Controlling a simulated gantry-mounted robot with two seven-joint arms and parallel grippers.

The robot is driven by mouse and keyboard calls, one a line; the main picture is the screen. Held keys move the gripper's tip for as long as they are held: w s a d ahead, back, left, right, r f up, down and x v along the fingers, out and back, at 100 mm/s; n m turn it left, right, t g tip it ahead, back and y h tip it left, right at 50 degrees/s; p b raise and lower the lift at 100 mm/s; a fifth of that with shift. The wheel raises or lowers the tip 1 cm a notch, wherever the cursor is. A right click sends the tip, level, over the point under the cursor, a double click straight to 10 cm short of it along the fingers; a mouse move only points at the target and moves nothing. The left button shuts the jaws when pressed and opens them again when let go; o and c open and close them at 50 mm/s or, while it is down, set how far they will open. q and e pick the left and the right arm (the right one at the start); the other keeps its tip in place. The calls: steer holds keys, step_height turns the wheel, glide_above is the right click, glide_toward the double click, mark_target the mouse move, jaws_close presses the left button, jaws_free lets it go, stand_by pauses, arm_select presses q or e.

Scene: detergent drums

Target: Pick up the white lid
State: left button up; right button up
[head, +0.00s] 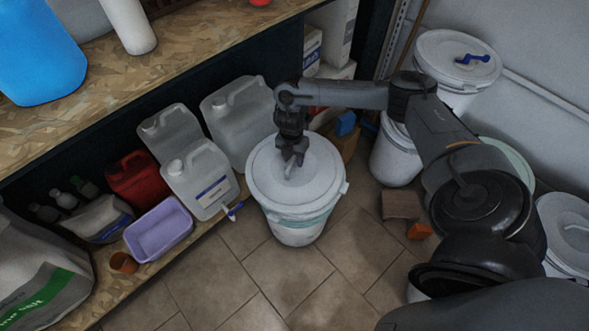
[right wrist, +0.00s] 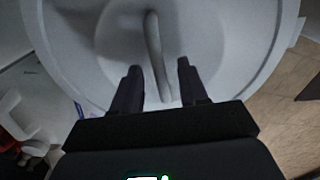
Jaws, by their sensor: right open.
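The white lid (head: 318,178) sits on top of a white drum (head: 297,232) on the tiled floor in the middle of the head view. A raised handle (right wrist: 155,50) stands at the lid's centre. My right gripper (head: 291,155) is just above the lid at its handle. In the right wrist view the lid (right wrist: 225,40) fills most of the picture, and the open fingers (right wrist: 158,78) lie on either side of the handle's near end. I cannot tell whether they touch it. My left gripper is not in view.
A wooden shelf (head: 170,65) runs along the left. Pale jugs (head: 198,180), a red can (head: 134,178) and a lilac tub (head: 158,233) stand below it. Another lidded drum (head: 455,62) stands back right. Brown and orange blocks (head: 402,205) lie right of the drum. Floor in front is clear.

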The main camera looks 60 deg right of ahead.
step_height(320, 180, down, 2)
steer(key=shift+s+f+b, duration=0.1)
steer(key=shift+f+b, duration=0.1)
steer(key=shift+b, duration=0.1)
jaws_close()
steer(key=shift+r, duration=0.1)
steer(key=shift+r, duration=0.15)
